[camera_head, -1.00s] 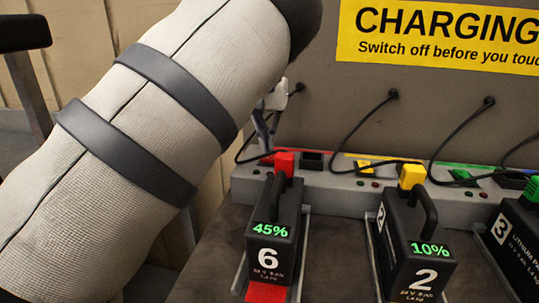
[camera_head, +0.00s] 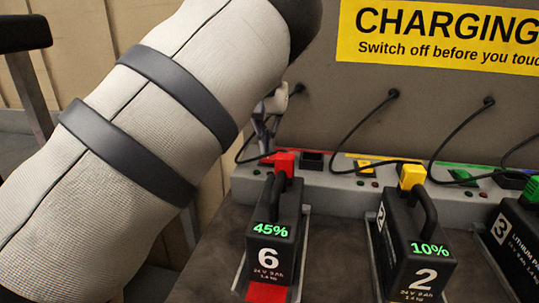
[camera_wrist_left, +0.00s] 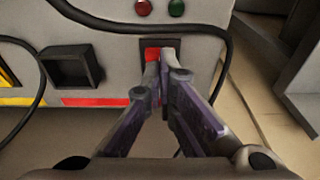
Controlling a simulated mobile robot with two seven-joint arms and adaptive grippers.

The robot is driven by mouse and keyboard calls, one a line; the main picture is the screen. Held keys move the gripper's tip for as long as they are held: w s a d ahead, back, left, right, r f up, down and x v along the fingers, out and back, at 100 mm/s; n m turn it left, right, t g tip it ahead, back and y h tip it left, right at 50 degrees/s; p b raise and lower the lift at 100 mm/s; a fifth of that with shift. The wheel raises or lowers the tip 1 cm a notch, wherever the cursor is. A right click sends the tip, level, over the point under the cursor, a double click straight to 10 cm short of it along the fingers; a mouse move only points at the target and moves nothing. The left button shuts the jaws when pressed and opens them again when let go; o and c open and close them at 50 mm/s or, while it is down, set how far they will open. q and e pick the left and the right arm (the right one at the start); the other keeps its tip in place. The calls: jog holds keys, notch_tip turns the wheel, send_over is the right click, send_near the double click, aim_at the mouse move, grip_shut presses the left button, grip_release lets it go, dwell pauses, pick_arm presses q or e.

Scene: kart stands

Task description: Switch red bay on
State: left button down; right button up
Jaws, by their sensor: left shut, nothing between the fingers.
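The red bay's switch (camera_wrist_left: 152,54) is a red rocker in a dark frame on the grey charging rail, seen in the left wrist view. My left gripper (camera_wrist_left: 163,56) is shut and empty, its tips over the switch and covering part of it. I cannot tell whether they press it. In the head view the left gripper (camera_head: 264,128) is small and partly hidden behind my arm, at the rail's left end. A red lamp (camera_wrist_left: 143,7) and a green lamp (camera_wrist_left: 176,8) sit beside the switch. Battery 6 (camera_head: 272,230), showing 45%, stands in the red bay with a red plug (camera_head: 284,163).
Battery 2 (camera_head: 415,250) with a yellow plug and battery 3 (camera_head: 515,235) stand to the right. Black cables (camera_head: 362,120) hang from the back panel. A cable (camera_wrist_left: 222,35) loops around the switch area. An empty dark socket (camera_wrist_left: 72,66) is beside it.

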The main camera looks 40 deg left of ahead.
aim_at(267, 158)
pick_arm(q)
jog(key=shift+f, duration=0.65)
jog(key=shift+r+p, duration=0.3)
jog(key=shift+r, duration=3.2)
